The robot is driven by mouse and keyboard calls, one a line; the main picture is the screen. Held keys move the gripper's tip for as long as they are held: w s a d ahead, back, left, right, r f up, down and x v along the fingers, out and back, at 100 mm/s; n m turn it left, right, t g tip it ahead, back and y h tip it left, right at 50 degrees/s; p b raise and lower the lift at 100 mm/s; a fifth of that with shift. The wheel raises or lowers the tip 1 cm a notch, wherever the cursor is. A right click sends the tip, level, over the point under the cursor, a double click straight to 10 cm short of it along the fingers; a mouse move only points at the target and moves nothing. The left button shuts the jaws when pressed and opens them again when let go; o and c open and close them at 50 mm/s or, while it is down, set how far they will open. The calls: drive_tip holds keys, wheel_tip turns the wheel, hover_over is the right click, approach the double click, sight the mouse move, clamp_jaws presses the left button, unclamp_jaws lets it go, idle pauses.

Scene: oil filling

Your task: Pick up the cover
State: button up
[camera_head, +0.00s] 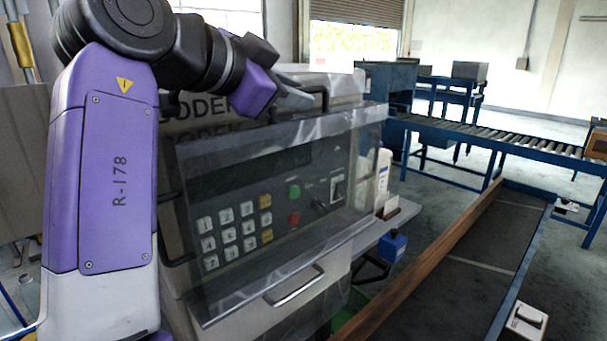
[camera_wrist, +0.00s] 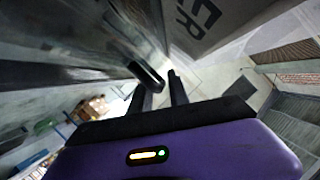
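A clear, see-through cover (camera_head: 330,150) lies over the slanted keypad panel of a grey machine (camera_head: 325,285). A black bar handle (camera_head: 322,92) stands at the machine's top, and a dark bar (camera_wrist: 147,75) shows close to the fingertips in the wrist view. My gripper (camera_head: 300,98) is above the machine's top, beside the black handle. In the wrist view my gripper (camera_wrist: 160,92) has its two dark fingers apart, with nothing seen gripped. I cannot tell whether the fingers touch the bar.
The keypad (camera_head: 235,232) shows through the cover. A white bottle (camera_head: 382,178) and a blue box (camera_head: 393,246) are right of the machine. A belt conveyor (camera_head: 480,265) with a wooden side rail runs at the lower right. A roller conveyor (camera_head: 490,138) stands behind, with open floor between.

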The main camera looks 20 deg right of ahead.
clamp_jaws()
drive_tip(key=shift+r, duration=0.1)
idle(1.3)
